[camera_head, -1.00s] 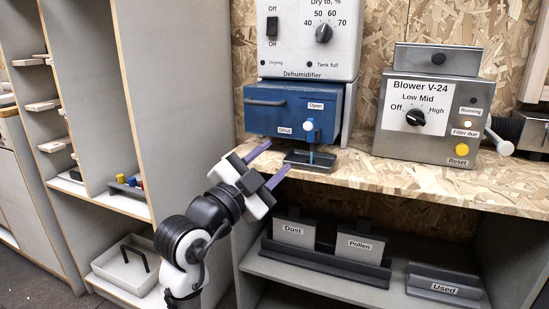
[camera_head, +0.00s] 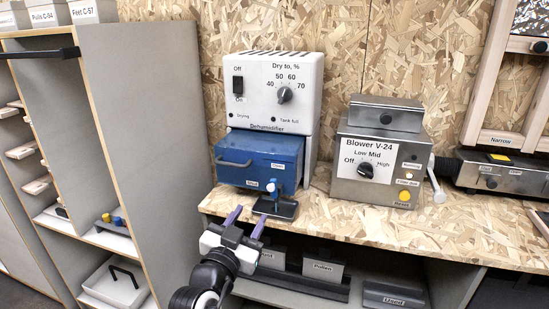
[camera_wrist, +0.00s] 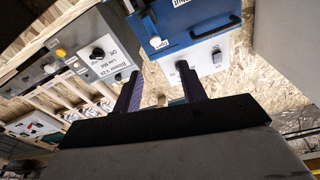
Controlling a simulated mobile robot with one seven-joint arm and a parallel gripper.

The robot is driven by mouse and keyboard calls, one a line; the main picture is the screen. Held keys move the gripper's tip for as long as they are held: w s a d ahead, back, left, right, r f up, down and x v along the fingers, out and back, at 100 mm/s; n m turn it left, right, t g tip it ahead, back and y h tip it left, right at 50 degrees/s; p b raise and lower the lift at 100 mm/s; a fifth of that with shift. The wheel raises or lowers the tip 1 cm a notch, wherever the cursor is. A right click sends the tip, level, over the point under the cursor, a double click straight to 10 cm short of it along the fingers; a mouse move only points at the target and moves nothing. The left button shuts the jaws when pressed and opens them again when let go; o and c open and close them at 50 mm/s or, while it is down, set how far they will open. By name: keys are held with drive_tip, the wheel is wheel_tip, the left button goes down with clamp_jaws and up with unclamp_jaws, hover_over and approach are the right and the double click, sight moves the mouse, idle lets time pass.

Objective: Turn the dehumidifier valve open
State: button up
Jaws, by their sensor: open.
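The dehumidifier (camera_head: 270,95) has a white upper body and a blue tank (camera_head: 255,160) below it, on the wooden shelf. Labels reading Shut and Open are on the tank front, to either side of the valve. My gripper (camera_head: 246,219) is open and empty, its two purple fingers just below and in front of the valve, apart from it. In the wrist view the gripper (camera_wrist: 160,92) points toward the blue tank (camera_wrist: 180,25), which appears tilted.
The grey Blower V-24 (camera_head: 378,160) stands to the right on the shelf, with a yellow Reset button. Filter boxes marked Pollen (camera_head: 323,270) and Used (camera_head: 394,297) are below the shelf. A tall grey cabinet side (camera_head: 150,120) is on the left.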

sight(271, 189)
drive_tip(key=shift+n+g+y, duration=0.3)
drive_tip(key=shift+n+y, duration=0.1)
drive_tip(key=shift+n, duration=0.4)
drive_tip(key=p+x, duration=0.2)
drive_tip(key=x, duration=0.2)
drive_tip(key=p+x, duration=0.2)
drive_tip(key=x, duration=0.2)
drive_tip(key=d+p+x, duration=0.1)
drive_tip(key=x, duration=0.3)
drive_tip(key=shift+w+d+p, duration=0.1)
drive_tip(key=shift+w+p, duration=0.1)
drive_tip(key=shift+p, duration=0.2)
clamp_jaws()
drive_tip(key=shift+f+b, duration=0.1)
drive_tip(key=shift+b, duration=0.4)
drive_tip(key=shift+d+m, duration=0.1)
drive_tip(key=shift+m, duration=0.3)
